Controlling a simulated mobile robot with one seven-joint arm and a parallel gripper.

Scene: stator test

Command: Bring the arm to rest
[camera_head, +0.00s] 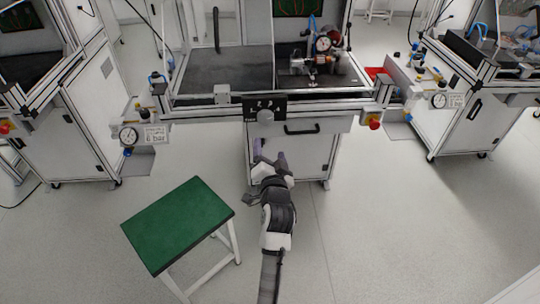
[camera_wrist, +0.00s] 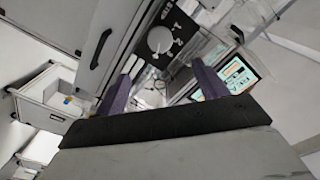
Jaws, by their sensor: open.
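My gripper (camera_head: 269,157) is open and empty in the head view, at the end of my arm. It is in front of the white cabinet under the middle workstation (camera_head: 335,92). In the wrist view, the two purple fingers of my gripper (camera_wrist: 157,85) stand well apart with nothing between them. The same control panel (camera_head: 264,108) shows in the head view, above my gripper. I cannot tell the exact gap between my gripper and the cabinet front.
A green-topped stool (camera_head: 180,222) stands left of my arm. The workstation carries a test fixture with a gauge (camera_head: 322,44) and a red button (camera_head: 375,124). More workstations stand at the left (camera_head: 80,130) and right (camera_head: 465,120). The floor at the right (camera_head: 410,220) is clear.

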